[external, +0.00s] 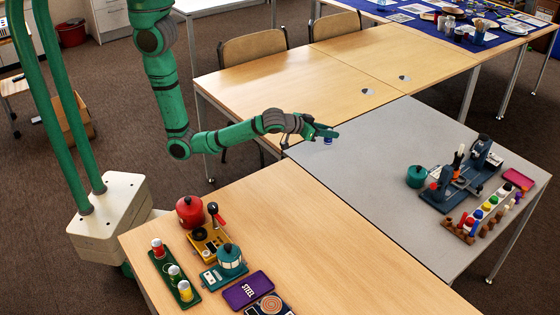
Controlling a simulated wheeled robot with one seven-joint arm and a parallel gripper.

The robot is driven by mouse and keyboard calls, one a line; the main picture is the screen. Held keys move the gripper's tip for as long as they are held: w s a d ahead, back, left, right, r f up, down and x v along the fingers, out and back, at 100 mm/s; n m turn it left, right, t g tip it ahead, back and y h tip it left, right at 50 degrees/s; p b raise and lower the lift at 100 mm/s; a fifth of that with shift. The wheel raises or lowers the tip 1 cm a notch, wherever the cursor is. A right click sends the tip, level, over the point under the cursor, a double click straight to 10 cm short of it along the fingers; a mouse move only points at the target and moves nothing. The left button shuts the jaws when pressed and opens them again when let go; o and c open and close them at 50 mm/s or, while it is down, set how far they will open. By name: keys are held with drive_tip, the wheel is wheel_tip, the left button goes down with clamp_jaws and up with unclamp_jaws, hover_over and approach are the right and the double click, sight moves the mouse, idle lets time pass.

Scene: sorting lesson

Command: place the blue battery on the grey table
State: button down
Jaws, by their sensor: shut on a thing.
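My gripper (322,131) is in the external view, over the left edge area of the grey table (366,168). It is shut on a small blue thing, which I take to be the blue battery (328,141). The battery hangs just below the fingers, and its upper part is hidden by them. It appears held above the tabletop; the exact height is hard to tell. The left half of the grey table around and below the gripper is bare.
On the grey table's right side stand a dark blue machine (447,190), a teal pot (416,176), a pink tray (518,179) and a wooden rack (462,232) of coloured pieces. The near wooden table (330,240) holds a red kettle (189,211), a teal lantern (230,258) and a purple box (248,290).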

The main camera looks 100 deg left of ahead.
sight(331, 143)
drive_tip(key=shift+w+a+f, duration=0.15)
drive_tip(key=shift+w+f, duration=0.85)
drive_tip(key=shift+f, duration=0.2)
drive_tip(key=shift+w+f, duration=0.1)
drive_tip(key=shift+f, duration=1.55)
drive_tip(key=shift+f, duration=0.15)
drive_tip(key=c, duration=1.4)
unclamp_jaws()
drive_tip(key=shift+c, duration=0.2)
